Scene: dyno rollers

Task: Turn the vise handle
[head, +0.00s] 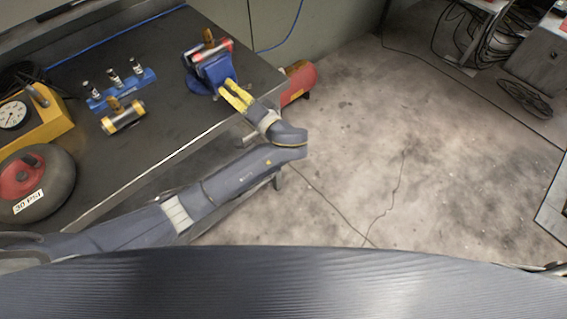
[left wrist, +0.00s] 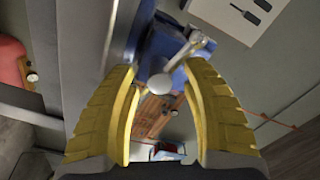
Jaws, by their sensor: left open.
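The blue vise (head: 207,70) stands on the far right corner of the dark workbench, with a red part held at its top. It also shows in the left wrist view (left wrist: 159,47). Its metal handle (left wrist: 186,58) appears there as a slanted bar with rounded ends, between and just beyond the finger tips. In the head view the handle cannot be made out behind my gripper. My left gripper (head: 227,87) is open, its yellow fingers pointing at the near side of the vise. The fingers also show spread in the left wrist view (left wrist: 160,70). I cannot tell whether they touch the handle. My right gripper is not in view.
On the workbench (head: 175,135) are a blue rack (head: 121,89) with small fittings, a metal cylinder (head: 123,117), a yellow gauge box (head: 35,118) and a dark wheel (head: 36,184). A red tank (head: 298,82) is beside the bench corner. Open floor lies to the right.

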